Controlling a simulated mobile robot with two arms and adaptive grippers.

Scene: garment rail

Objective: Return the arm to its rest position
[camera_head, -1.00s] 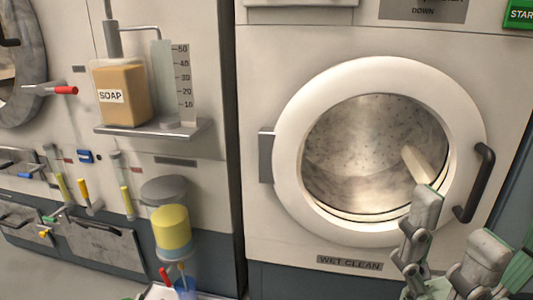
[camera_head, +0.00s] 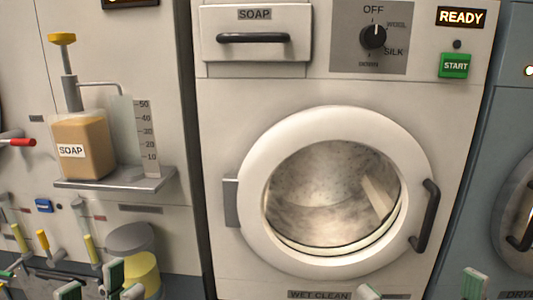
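My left gripper (camera_head: 92,283) shows at the bottom left edge. Its green-padded fingertips stand apart with nothing seen between them, in front of the lower left panel. My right gripper (camera_head: 420,288) shows only as two fingertips at the bottom edge, below the washer door. They are wide apart with nothing seen between them. The rest of both grippers and both arms is cut off below the picture.
The washer's round door (camera_head: 262,148) looks shut, with a black handle (camera_head: 426,216) at its right. A soap drawer (camera_head: 256,52), dial (camera_head: 373,37) and green START button (camera_head: 455,65) sit above. A soap bottle (camera_head: 84,146) stands on a shelf (camera_head: 120,180) at left.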

